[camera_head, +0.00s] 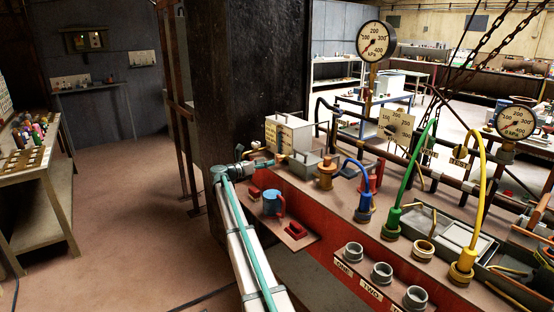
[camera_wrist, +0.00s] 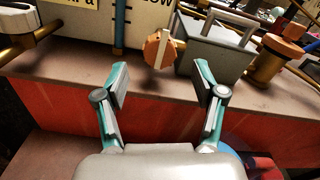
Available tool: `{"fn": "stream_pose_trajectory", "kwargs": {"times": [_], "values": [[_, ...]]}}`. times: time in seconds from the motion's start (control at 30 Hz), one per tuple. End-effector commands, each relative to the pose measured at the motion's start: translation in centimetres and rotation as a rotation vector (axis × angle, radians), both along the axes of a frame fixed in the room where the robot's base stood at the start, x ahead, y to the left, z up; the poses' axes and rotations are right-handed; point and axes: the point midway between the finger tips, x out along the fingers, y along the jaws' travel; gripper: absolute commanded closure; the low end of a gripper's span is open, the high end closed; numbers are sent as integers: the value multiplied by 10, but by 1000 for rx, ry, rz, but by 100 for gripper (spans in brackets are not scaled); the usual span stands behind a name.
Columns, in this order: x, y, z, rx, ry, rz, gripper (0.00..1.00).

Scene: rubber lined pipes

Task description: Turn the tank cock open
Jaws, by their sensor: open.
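The tank cock appears as an orange-brown, many-sided knob with a pale bar across it (camera_wrist: 160,48) in the wrist view. It sits low before a pale box with dark lettering. The bar stands nearly upright, slightly tilted. My gripper (camera_wrist: 162,82) is open and empty, its two teal-and-grey fingers apart, with the knob beyond and between the tips, not touched. In the head view my gripper (camera_head: 268,163) is small, beside the white tank box (camera_head: 288,131); the cock is too small or covered there to make out clearly.
A grey open box (camera_wrist: 212,55) and a brass fitting (camera_wrist: 268,60) stand right of the knob. A blue mug (camera_head: 273,203) sits on the lower red shelf. Blue, green and yellow hoses, gauges and pipes crowd the bench to the right. A dark pillar (camera_head: 250,80) rises behind my gripper.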

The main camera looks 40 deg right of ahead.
Motion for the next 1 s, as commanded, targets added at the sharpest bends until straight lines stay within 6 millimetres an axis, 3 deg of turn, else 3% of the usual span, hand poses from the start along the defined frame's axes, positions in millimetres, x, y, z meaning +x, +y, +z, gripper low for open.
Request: {"fn": "stream_pose_trajectory", "kwargs": {"times": [0.1, 0.3, 0.5, 0.77, 0.8, 1.0], "values": [[0, -23, 2, 0, 1, -1, 31], [-1, -50, 1, -1, 2, 0, 31], [-2, -62, 1, -1, 2, 1, 31], [-2, -63, 0, -1, 2, 2, 31], [-2, -63, 0, -1, 2, 2, 32], [-2, -63, 0, -1, 2, 1, 66]]}}
